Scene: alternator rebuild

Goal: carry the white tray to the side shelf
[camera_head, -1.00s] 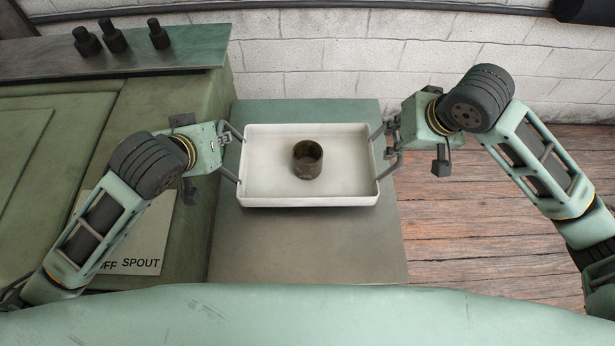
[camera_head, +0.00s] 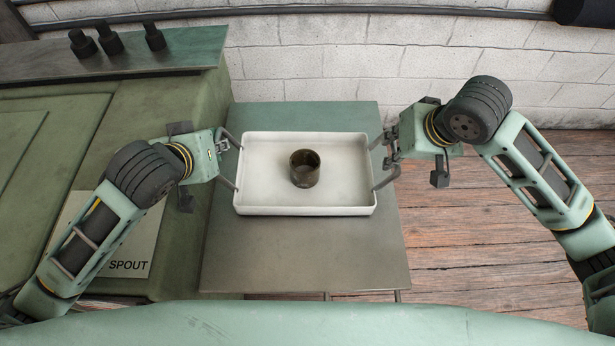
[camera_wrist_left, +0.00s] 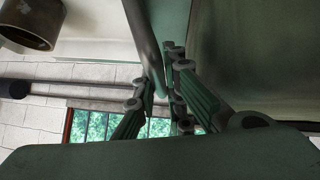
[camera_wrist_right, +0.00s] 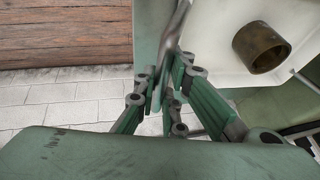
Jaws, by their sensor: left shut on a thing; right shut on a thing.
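The white tray (camera_head: 340,185) is level over a grey-green shelf top in the head view, with a dark metal ring (camera_head: 305,168) standing in its middle. Grey bar handles stick out at both short ends. My left gripper (camera_head: 229,157) is shut on the left handle; in the left wrist view its fingers (camera_wrist_left: 165,95) close around the bar. My right gripper (camera_head: 388,157) is shut on the right handle, as the right wrist view shows (camera_wrist_right: 168,90). I cannot tell whether the tray touches the shelf top. The ring also shows in the right wrist view (camera_wrist_right: 262,47).
The shelf top (camera_head: 300,255) has bare room in front of the tray. A green cabinet (camera_head: 50,145) with a "SPOUT" sign (camera_head: 125,255) stands at the left, with several dark fittings (camera_head: 110,40) on its back ledge. A white block wall (camera_head: 330,70) is behind. Wooden floor (camera_head: 475,235) lies right.

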